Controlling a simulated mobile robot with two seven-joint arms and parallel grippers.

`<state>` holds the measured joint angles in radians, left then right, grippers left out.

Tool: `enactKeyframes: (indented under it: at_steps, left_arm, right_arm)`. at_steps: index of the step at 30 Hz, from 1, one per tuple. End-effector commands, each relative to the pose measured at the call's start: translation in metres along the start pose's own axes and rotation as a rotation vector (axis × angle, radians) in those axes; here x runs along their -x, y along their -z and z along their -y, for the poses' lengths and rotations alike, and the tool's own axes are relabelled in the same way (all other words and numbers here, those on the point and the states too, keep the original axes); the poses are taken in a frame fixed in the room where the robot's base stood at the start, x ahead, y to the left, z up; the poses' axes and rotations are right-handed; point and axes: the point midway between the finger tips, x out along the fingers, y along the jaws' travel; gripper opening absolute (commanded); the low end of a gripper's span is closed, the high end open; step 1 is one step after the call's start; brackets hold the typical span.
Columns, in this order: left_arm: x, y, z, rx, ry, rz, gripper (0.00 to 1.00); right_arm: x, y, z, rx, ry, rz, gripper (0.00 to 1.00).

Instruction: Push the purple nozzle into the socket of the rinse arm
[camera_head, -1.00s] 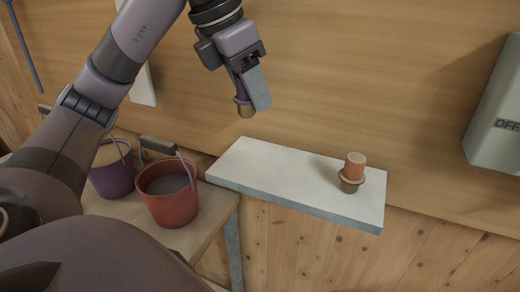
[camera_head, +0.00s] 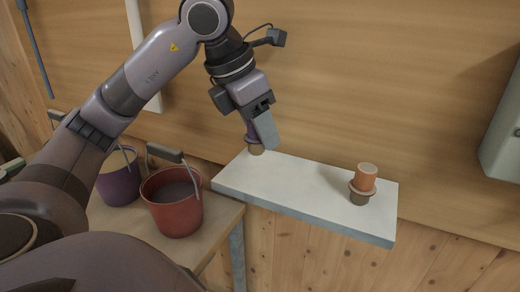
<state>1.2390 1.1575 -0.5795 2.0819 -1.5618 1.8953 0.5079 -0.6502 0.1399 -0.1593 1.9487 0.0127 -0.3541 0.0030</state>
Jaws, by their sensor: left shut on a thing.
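My left gripper (camera_head: 259,136) is shut on a small part with a purple body and a tan tip, which looks like the purple nozzle (camera_head: 256,150). The tan tip points down, and the gripper's fingers hide much of the body. The nozzle is at the rear left edge of a white shelf (camera_head: 290,189) in the picture; I cannot tell whether it touches. No socket or rinse arm can be clearly made out. My right gripper is not in view.
An orange part with a collar and brown base (camera_head: 364,182) stands at the shelf's right end. A red bucket (camera_head: 174,214) and a purple bucket (camera_head: 118,183) stand on a table at left. A grey box (camera_head: 502,145) is at the right edge. The shelf's middle is clear.

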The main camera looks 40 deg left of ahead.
Motion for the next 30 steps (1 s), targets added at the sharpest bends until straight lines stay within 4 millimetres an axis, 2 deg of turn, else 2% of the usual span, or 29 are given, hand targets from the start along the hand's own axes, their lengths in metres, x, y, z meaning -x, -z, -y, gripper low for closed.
enactKeyframes:
  at_steps: [4, 9, 23, 24, 25, 26, 30]
  left_arm:
    - [-0.018, 0.009, 0.000, -0.001, -0.001, -0.004, 0.05]
    - [-0.032, 0.014, 0.000, -0.001, -0.001, -0.001, 0.05]
    - [-0.039, 0.016, 0.000, -0.001, 0.000, 0.001, 0.05]
    - [-0.038, 0.016, 0.000, -0.001, 0.000, 0.000, 0.51]
    - [-0.038, 0.016, 0.000, -0.001, 0.000, 0.000, 0.61]
    - [-0.038, 0.016, 0.000, -0.001, 0.000, 0.000, 0.67]
    - [-0.038, 0.016, 0.000, -0.001, 0.000, 0.000, 0.67]
  right_arm:
    - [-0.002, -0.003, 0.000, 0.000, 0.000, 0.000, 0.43]
    - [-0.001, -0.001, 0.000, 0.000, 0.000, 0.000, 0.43]
    - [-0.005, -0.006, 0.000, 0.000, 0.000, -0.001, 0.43]
    - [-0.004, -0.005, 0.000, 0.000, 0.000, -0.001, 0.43]
    - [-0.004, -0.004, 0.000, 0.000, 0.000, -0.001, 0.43]
    - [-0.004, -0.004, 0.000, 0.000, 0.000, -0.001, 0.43]
    - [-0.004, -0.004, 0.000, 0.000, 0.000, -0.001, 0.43]
